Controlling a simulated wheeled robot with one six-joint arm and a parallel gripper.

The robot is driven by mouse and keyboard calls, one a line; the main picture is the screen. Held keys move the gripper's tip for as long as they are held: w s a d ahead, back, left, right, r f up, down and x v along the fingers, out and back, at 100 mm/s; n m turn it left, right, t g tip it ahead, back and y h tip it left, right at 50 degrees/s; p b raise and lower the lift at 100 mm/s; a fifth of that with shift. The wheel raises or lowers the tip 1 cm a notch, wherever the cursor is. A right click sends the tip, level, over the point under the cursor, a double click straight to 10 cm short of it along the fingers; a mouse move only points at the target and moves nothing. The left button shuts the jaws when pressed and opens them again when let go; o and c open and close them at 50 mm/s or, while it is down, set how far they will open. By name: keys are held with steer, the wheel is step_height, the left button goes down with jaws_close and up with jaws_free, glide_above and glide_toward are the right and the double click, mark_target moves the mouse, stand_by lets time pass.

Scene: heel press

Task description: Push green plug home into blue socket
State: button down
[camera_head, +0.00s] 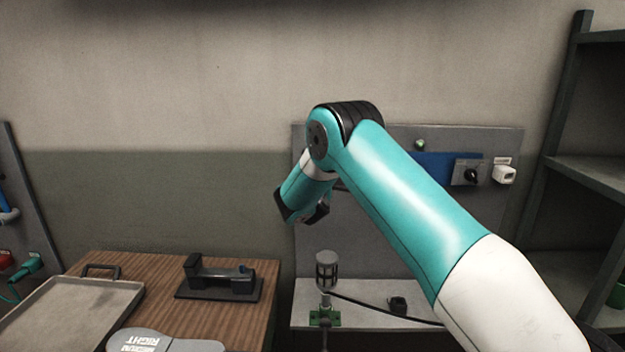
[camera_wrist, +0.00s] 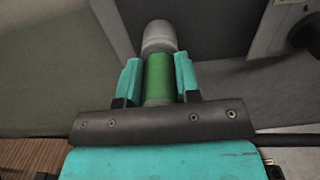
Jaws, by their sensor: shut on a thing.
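My gripper (camera_wrist: 158,75) is shut on a green cylinder (camera_wrist: 158,72) with a pale grey rounded end (camera_wrist: 159,36) pointing away from the wrist. I cannot tell whether this is the green plug. In the head view my gripper (camera_head: 318,213) is in front of the grey backboard's left edge, and what it holds is mostly hidden. At the far left edge a green plug-like part (camera_head: 28,265) with a cable sits on a dark panel. A blue part (camera_head: 8,214) is above it, cut off by the frame; I cannot tell whether it is the socket.
A wooden table (camera_head: 235,325) at the lower left bears a metal tray (camera_head: 25,318), a black fixture (camera_head: 218,289) and a grey insole (camera_head: 150,341). A caged grey cylinder (camera_head: 326,272) stands below my gripper. The backboard (camera_head: 400,240) and dark shelves (camera_head: 590,185) bound the right.

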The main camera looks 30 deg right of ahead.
steer(key=shift+s+d+r, duration=0.1)
steer(key=shift+s, duration=0.1)
steer(key=shift+b+v, duration=0.7)
steer(key=shift+v, duration=0.7)
steer(key=shift+b+v, duration=0.6)
steer(key=shift+v, duration=0.7)
steer(key=shift+a, duration=0.25)
